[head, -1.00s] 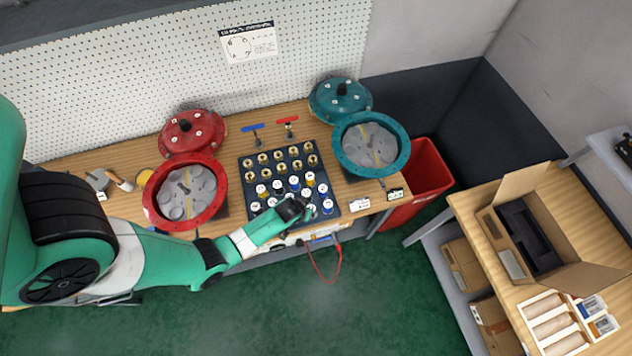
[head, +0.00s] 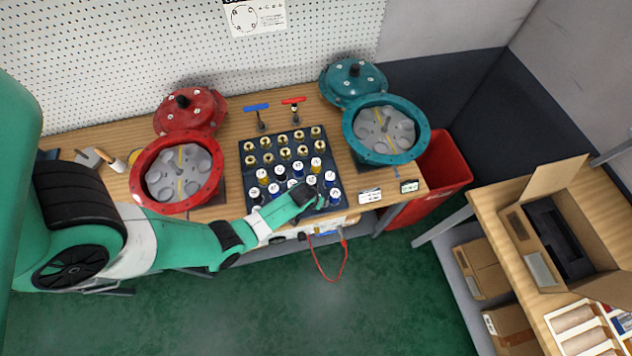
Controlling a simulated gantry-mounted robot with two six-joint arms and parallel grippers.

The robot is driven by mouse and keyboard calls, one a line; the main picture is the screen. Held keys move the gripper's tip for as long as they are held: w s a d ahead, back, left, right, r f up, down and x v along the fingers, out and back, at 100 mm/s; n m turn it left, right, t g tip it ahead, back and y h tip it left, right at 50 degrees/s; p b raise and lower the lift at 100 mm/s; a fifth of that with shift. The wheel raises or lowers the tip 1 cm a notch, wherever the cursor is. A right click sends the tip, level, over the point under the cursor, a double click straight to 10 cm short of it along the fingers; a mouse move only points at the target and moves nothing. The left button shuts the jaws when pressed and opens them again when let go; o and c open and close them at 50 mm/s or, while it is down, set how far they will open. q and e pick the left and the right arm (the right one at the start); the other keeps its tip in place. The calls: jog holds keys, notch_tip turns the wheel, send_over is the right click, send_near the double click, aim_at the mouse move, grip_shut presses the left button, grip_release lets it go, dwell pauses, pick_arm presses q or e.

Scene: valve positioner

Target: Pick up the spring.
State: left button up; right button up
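Several springs stand in a dark tray (head: 242,142) on the workbench, in rows. The back rows hold brass-coloured ones (head: 283,153). The front rows hold white-topped springs in blue, dark and yellow, such as a yellow one (head: 315,165) and a blue one (head: 334,196). My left gripper (head: 312,190) is over the front right part of the tray, among the white-topped springs. Its fingers are small and dark here, and I cannot tell whether they hold a spring. My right gripper is not in view.
A red round housing (head: 141,172) stands left of the tray and a teal one (head: 423,133) right of it, their lids behind. Blue (head: 256,107) and red (head: 293,101) T-handle tools stand behind the tray. A red bin (head: 446,165) is at right.

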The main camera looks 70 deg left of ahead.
pick_arm(q)
jog(key=shift+r, duration=0.1)
jog(key=shift+c, duration=0.5)
grip_shut()
jog(key=shift+r, duration=0.1)
jog(key=shift+r+p, duration=0.55)
jog(key=shift+p, duration=0.2)
notch_tip(320, 180, up, 3)
jog(key=p, duration=0.2)
jog(key=shift+f+p, duration=0.1)
jog(key=shift+p, duration=0.25)
jog(key=s+d+r+p, duration=0.9)
jog(key=d+p, duration=0.1)
jog(key=p, duration=0.1)
jog(key=shift+d, duration=0.3)
